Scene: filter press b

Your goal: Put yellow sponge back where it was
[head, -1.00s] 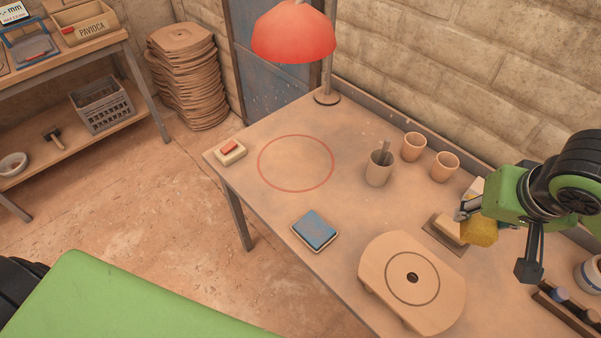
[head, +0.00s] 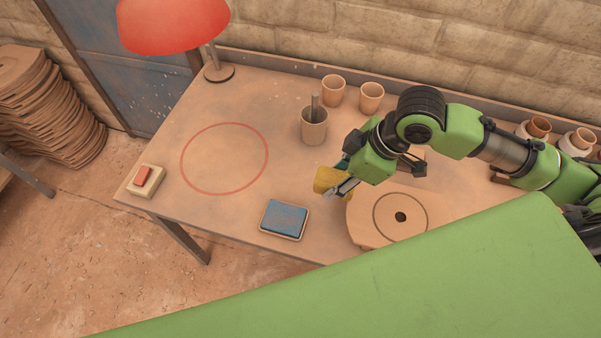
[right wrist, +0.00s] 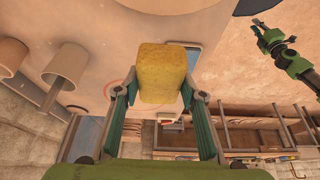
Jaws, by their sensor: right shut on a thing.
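The yellow sponge (head: 326,180) is held in my right gripper (head: 342,188), in the air between the grey cup and the wooden board. In the right wrist view the sponge (right wrist: 160,72) sits between the two fingers of the right gripper (right wrist: 160,92). The blue pad (head: 284,217) in its shallow tray lies on the table, lower left of the sponge in the head view. A green arm of mine (right wrist: 290,58) shows at the upper right of the right wrist view; its jaws are too small to judge. My left gripper is outside the head view.
The wooden board (head: 372,222) with a ring and hole lies below my right arm. A grey cup (head: 314,128) with a tool and two clay cups (head: 333,88) stand behind. A red circle (head: 183,170) marks clear table. A red lamp (head: 172,24) and a red-topped block (head: 146,182) are left.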

